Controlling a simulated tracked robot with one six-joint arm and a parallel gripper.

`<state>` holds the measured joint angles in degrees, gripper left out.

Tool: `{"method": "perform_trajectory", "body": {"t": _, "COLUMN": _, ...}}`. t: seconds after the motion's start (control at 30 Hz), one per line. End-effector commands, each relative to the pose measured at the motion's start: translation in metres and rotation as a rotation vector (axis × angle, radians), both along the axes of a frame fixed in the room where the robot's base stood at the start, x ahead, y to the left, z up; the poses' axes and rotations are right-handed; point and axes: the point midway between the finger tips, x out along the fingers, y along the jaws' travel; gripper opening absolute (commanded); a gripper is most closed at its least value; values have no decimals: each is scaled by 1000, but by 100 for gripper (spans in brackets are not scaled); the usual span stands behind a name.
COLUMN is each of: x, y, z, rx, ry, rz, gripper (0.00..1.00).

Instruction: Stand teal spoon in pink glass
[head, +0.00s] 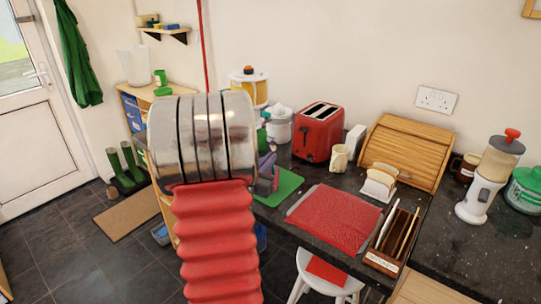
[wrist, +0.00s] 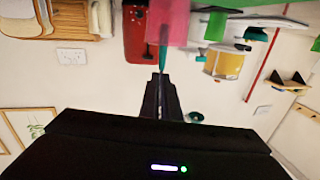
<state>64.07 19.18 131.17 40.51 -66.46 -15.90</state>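The pink glass (wrist: 172,22) stands upside down in the picture at the top middle of the wrist view, its rim toward my gripper. The teal spoon (wrist: 163,58) runs from my fingertips toward the glass, and its far part overlaps the glass. I cannot tell whether that end is inside the glass or in front of it. My gripper (wrist: 161,78) appears shut on the spoon, just off the glass rim. In the head view a pink patch (head: 276,178), likely the glass, shows beside my arm; my gripper and the spoon are hidden there.
A green mat (head: 289,184) lies on the dark counter. A green cup (wrist: 216,24) stands near the glass. A red toaster (head: 318,131) and a cream mug (head: 340,157) are behind. A red cloth (head: 335,216) and a cutlery box (head: 385,262) lie to the right.

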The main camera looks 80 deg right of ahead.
Motion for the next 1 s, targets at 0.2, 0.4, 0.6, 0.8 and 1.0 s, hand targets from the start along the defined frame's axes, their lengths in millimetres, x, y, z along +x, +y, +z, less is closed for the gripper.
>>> {"method": "perform_trajectory", "body": {"t": 0.2, "x": 0, "y": 0, "z": -13, "rx": 1, "ry": 2, "rz": 1, "gripper": 0}}
{"method": "perform_trajectory", "body": {"t": 0.4, "x": 0, "y": 0, "z": -19, "rx": 0, "ry": 1, "rz": 1, "gripper": 0}}
{"method": "perform_trajectory", "body": {"t": 0.6, "x": 0, "y": 0, "z": -20, "rx": 0, "ry": 1, "rz": 1, "gripper": 0}}
{"method": "perform_trajectory", "body": {"t": 0.8, "x": 0, "y": 0, "z": -20, "rx": 0, "ry": 1, "rz": 1, "gripper": 7}}
{"method": "perform_trajectory", "body": {"t": 1.0, "x": 0, "y": 0, "z": -20, "rx": 0, "ry": 1, "rz": 1, "gripper": 21}}
